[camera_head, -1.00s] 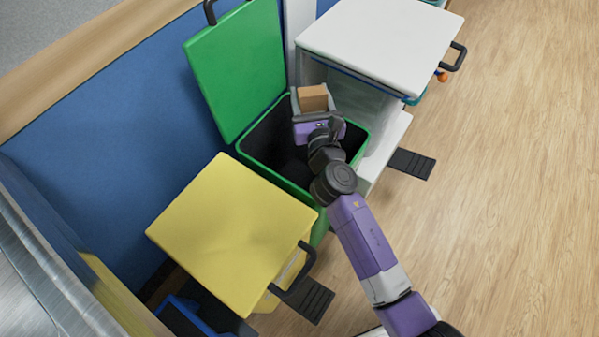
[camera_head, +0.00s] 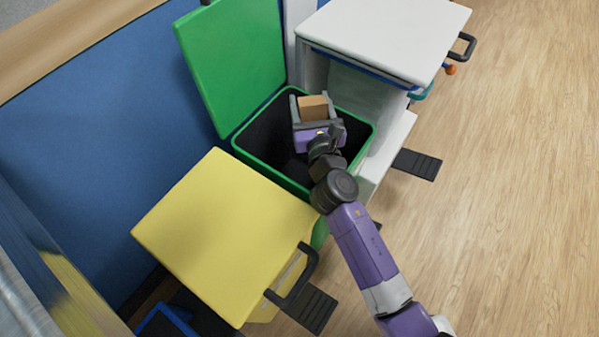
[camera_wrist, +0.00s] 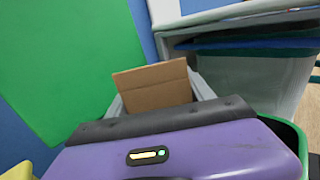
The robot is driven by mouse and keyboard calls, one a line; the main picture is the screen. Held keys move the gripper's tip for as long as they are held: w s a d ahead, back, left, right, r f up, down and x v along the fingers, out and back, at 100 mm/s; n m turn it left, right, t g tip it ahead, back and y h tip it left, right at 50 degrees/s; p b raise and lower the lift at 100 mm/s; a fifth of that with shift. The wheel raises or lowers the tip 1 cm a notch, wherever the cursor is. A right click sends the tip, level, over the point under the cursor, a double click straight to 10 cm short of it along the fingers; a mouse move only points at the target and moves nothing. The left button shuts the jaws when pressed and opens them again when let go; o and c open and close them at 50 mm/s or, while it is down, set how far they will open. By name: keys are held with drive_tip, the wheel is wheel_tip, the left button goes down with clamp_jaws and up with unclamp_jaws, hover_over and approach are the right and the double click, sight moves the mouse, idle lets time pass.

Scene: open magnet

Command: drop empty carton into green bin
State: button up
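A small brown carton (camera_head: 312,108) is between the grey fingers of my gripper (camera_head: 313,101), over the opening of the green bin. My gripper is shut on it. The carton also shows in the wrist view (camera_wrist: 154,88), beyond my purple gripper body, with its lower part hidden. The green bin (camera_head: 262,170) stands open, its green lid (camera_head: 232,62) raised at the back. The bin's inside is dark, and my arm hides part of it. In the wrist view the raised lid (camera_wrist: 65,65) fills the left, and a bit of green rim (camera_wrist: 292,135) shows at lower right.
A closed yellow-lidded bin (camera_head: 225,230) stands to the left and nearer. A white-lidded bin (camera_head: 385,38) stands to the right of the green one. A blue wall panel (camera_head: 90,150) is behind. Open wooden floor (camera_head: 500,220) lies on the right.

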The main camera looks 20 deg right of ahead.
sight(314, 119)
drive_tip(key=o, duration=0.3)
drive_tip(key=shift+o, duration=0.2)
drive_tip(key=s, duration=0.2)
drive_tip(key=s+a, duration=0.1)
drive_tip(key=s, duration=0.4)
drive_tip(key=shift+s+a+p, duration=0.15)
drive_tip(key=shift+s+p, duration=0.2)
drive_tip(key=shift+p, duration=0.05)
